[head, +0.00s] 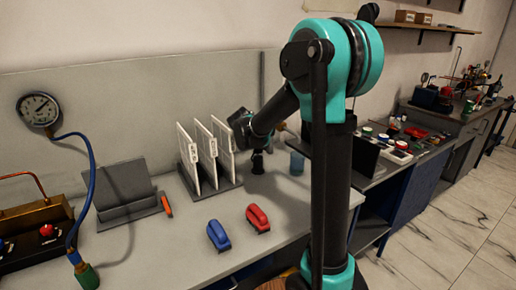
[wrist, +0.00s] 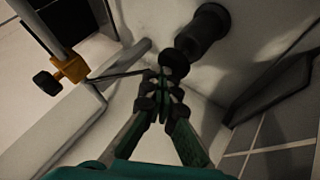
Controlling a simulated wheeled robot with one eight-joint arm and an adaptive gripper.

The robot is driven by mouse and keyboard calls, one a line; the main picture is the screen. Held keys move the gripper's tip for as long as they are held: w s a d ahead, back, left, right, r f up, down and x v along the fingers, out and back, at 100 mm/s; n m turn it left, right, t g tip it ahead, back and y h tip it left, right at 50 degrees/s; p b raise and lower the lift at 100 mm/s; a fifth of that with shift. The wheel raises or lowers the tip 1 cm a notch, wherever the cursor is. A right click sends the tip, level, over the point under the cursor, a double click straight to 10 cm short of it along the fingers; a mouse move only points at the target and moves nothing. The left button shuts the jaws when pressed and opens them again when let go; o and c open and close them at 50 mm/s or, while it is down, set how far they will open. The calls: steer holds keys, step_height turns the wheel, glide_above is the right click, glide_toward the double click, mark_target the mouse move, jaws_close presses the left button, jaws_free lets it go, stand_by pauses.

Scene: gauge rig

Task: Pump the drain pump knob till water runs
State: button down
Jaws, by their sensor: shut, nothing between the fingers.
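In the wrist view, a dark round knob (wrist: 174,64) sits at the end of a thick dark cylinder (wrist: 207,30), probably the drain pump. My gripper (wrist: 164,82) is shut and empty, its fingertips just below the knob in the picture. I cannot tell whether they touch it. In the head view, the end of my arm reaches over the bench beside the white panels, and its fingers cannot be made out. A small dark upright shape (head: 257,161) stands below it; I cannot tell if this is the pump. No running water is visible.
A rack of white panels (head: 192,160) stands close left of my wrist. A bluish cup (head: 297,163) is to the right. Blue (head: 218,235) and red (head: 258,218) objects lie in front. A gauge (head: 38,108) with a blue hose (head: 88,170) is far left.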

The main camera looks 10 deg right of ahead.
mark_target(257, 150)
steer(key=shift+f, duration=0.45)
stand_by(0.4)
steer(key=shift+r, duration=1.7)
steer(key=shift+r, duration=0.1)
steer(key=shift+r, duration=2.4)
